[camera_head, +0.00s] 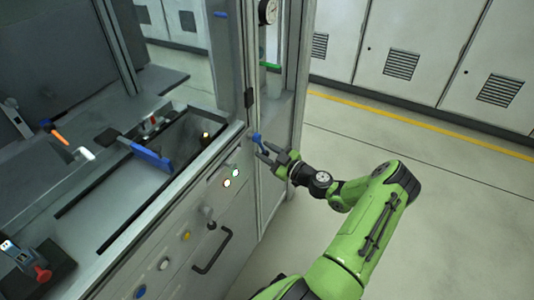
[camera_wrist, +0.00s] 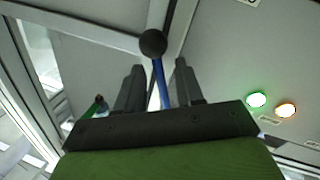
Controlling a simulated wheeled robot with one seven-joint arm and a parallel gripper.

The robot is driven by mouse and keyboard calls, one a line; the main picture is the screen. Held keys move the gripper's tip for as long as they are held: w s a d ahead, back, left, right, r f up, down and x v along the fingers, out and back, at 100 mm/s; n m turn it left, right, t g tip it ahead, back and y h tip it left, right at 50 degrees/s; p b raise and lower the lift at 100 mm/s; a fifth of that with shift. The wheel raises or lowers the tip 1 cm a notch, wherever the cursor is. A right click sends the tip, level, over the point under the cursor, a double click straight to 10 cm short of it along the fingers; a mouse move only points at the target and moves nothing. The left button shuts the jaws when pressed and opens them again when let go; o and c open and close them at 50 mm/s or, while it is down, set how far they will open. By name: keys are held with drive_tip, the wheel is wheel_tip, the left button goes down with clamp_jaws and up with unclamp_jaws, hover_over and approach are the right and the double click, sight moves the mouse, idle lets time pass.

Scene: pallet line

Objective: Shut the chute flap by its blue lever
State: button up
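The blue lever (camera_head: 256,138) shows as a small blue piece at the cabinet's front corner, right by my gripper (camera_head: 263,151). In the wrist view the lever is a thin blue rod (camera_wrist: 160,84) with a dark round knob (camera_wrist: 153,43). The rod lies between the two fingers of my gripper (camera_wrist: 158,86), with visible room on both sides. The fingers are apart, so my gripper is open and not clamped on the rod. The wrist body hides the lower part of the rod. I cannot make out the chute flap for certain.
The machine front carries a dark bar handle (camera_head: 212,252), lit buttons (camera_head: 227,183) and a yellow button (camera_head: 186,236). A blue bar (camera_head: 151,157) lies across the machine's open top. A pressure gauge (camera_head: 267,11) is on the frame post. The floor (camera_head: 430,200) to the right is clear.

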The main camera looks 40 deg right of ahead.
drive_tip(key=shift+c, duration=0.3)
clamp_jaws()
idle(1.1)
